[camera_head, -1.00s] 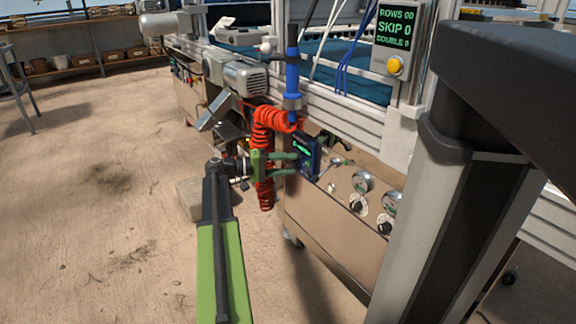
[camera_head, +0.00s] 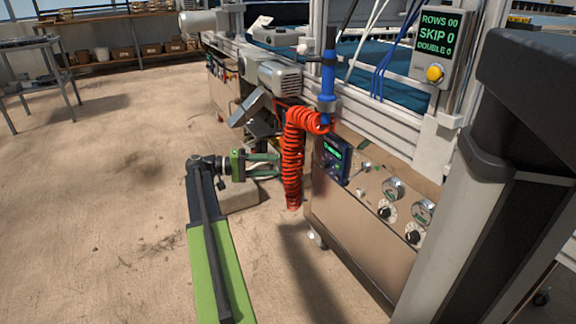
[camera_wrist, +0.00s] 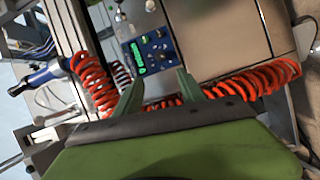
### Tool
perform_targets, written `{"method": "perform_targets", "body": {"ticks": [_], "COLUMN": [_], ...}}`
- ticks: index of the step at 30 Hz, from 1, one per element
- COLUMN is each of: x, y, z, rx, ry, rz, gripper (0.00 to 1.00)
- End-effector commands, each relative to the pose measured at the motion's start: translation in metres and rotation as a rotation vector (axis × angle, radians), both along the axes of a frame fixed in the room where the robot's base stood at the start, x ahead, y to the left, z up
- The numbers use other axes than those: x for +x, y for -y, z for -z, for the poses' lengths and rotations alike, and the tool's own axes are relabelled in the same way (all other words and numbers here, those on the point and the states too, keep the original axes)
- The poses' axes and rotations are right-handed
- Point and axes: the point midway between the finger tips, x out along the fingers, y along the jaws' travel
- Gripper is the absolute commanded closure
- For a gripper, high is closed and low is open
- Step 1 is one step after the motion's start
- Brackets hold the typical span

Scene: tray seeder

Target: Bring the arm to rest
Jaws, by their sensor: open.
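My gripper (camera_head: 264,166) is open and empty, its two green fingers pointing right toward the red coiled hose (camera_head: 292,160) on the machine's side. In the head view the fingertips end close to the coil; I cannot tell whether they touch it. My green and black arm reaches up from the bottom of that view. In the wrist view my gripper (camera_wrist: 160,88) has its fingers spread apart, with the red coil (camera_wrist: 95,85) passing behind them and a blue control box (camera_wrist: 150,52) beyond.
The seeder's panel (camera_head: 345,220) has gauges and knobs (camera_head: 393,188). A blue tool (camera_head: 328,80) hangs above the coil. A counter box with a yellow button (camera_head: 435,73) is at upper right. A pale block (camera_head: 235,195) lies on the floor. Open floor (camera_head: 110,220) is at left.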

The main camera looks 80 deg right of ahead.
Motion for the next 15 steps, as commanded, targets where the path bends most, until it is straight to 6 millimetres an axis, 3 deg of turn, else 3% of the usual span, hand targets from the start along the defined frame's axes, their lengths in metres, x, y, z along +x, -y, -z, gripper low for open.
{"method": "perform_targets", "body": {"ticks": [4,15], "x": [0.0101,0.0103], "y": [-0.0035,-0.004], "z": [-0.0006,-0.0005], "rx": [0.0,0.0], "ry": [0.0,0.0], "rz": [-0.001,0.0], "gripper": [0.53,0.53]}}
